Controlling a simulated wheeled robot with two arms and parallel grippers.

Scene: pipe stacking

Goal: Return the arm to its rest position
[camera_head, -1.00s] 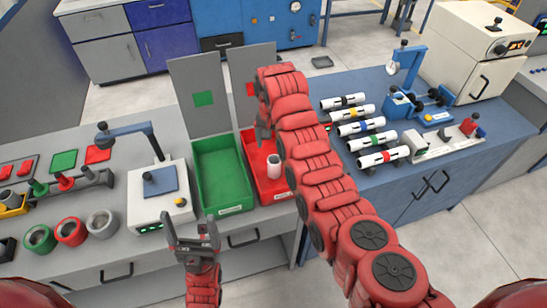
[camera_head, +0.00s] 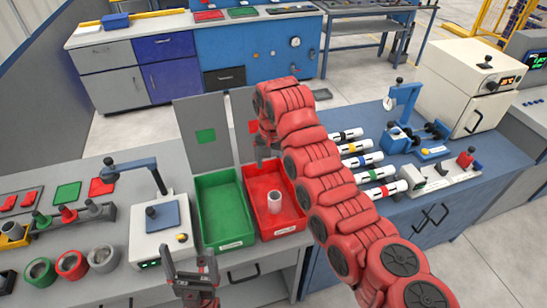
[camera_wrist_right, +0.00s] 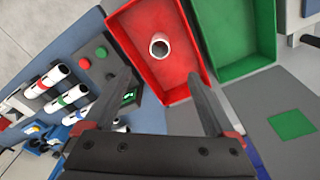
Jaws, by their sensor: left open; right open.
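My right arm reaches across the middle of the head view, and its gripper (camera_head: 262,150) is over the back of the red tray (camera_head: 291,229). In the right wrist view the right gripper (camera_wrist_right: 165,105) has its two fingers spread wide with nothing between them. A short white-grey pipe (camera_head: 275,203) stands in the red tray, apart from the gripper; it also shows in the wrist view (camera_wrist_right: 159,46). My left gripper (camera_head: 189,265) is open and empty at the bottom of the head view, in front of the grey device.
A green tray (camera_head: 222,236) stands left of the red one, with grey upright panels behind. A grey device (camera_head: 160,238) with a lever is further left. Several white pipes with coloured bands (camera_head: 368,159) lie on a rack at right.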

